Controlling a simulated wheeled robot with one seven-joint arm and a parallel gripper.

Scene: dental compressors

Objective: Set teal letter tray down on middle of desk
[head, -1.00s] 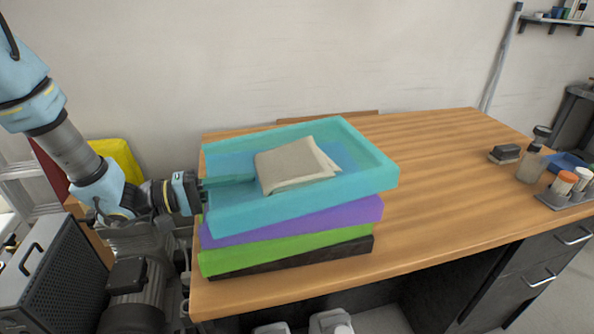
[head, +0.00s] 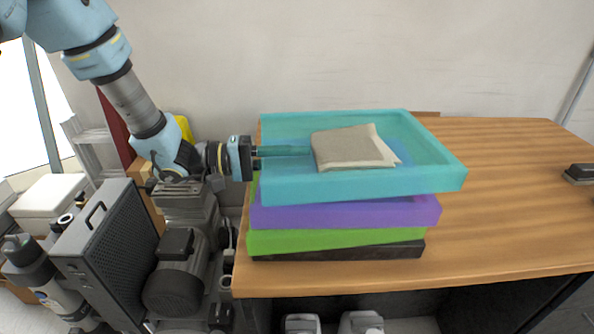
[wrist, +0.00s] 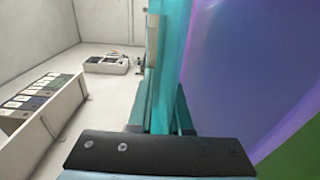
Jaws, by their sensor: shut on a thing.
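The teal letter tray (head: 365,187) is above a purple tray (head: 345,214) on the left part of the wooden desk (head: 500,200). It carries a folded beige cloth or paper (head: 350,147). My gripper (head: 285,151) is shut on the tray's left wall. In the wrist view the teal wall (wrist: 165,75) runs between my fingers, with the purple surface (wrist: 235,60) close on the right. The teal tray sits askew over the stack, sticking out to the right. Whether it still touches the purple tray is hard to tell.
Under the purple tray lie a green tray (head: 335,239) and a dark tray (head: 340,251). The desk's middle, right of the stack, is bare. A dark block (head: 580,173) lies at the right edge of view. Compressor machinery (head: 175,285) stands left of the desk.

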